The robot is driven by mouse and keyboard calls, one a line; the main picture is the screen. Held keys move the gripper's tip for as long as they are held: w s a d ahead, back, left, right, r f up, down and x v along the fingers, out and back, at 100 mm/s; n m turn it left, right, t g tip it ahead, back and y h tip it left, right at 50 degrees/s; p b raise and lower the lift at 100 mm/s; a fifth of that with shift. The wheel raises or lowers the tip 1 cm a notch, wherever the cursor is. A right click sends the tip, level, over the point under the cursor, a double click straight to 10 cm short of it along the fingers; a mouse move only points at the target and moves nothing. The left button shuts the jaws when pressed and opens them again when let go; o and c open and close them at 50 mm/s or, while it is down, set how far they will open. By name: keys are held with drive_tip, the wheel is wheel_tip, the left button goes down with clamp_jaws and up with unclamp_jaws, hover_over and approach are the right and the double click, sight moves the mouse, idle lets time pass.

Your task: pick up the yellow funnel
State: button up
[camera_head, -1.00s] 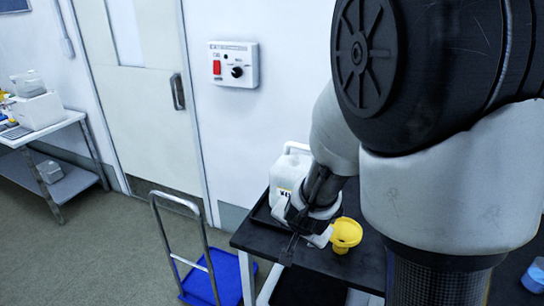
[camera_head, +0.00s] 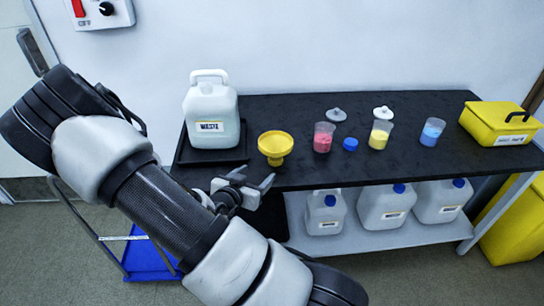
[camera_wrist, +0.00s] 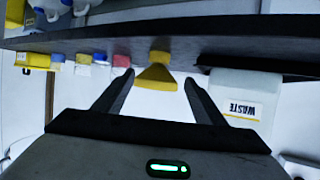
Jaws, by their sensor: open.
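The yellow funnel (camera_head: 275,146) stands on the black bench top, just right of the waste jug's tray, with its wide mouth up. My gripper (camera_head: 254,177) is open and empty at the bench's front edge, in front of the funnel and slightly left of it in the head view. The wrist view is upside down. There the funnel (camera_wrist: 157,74) shows ahead, between the two spread fingers in the picture. The fingers do not appear to touch it.
A white waste jug (camera_head: 211,112) stands in a black tray (camera_head: 183,153) left of the funnel. A red beaker (camera_head: 323,138), blue cap (camera_head: 350,144), yellow beaker (camera_head: 380,134) and blue beaker (camera_head: 432,131) stand to the right. A yellow box (camera_head: 497,122) is far right. Jugs fill the lower shelf.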

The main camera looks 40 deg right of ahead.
sight(273, 160)
drive_tip(key=b+x, duration=0.1)
drive_tip(key=x, duration=0.9)
drive_tip(key=b+x, duration=0.1)
drive_tip(key=x, duration=0.4)
drive_tip(key=shift+d+r, duration=0.1)
drive_tip(key=shift+r, duration=0.1)
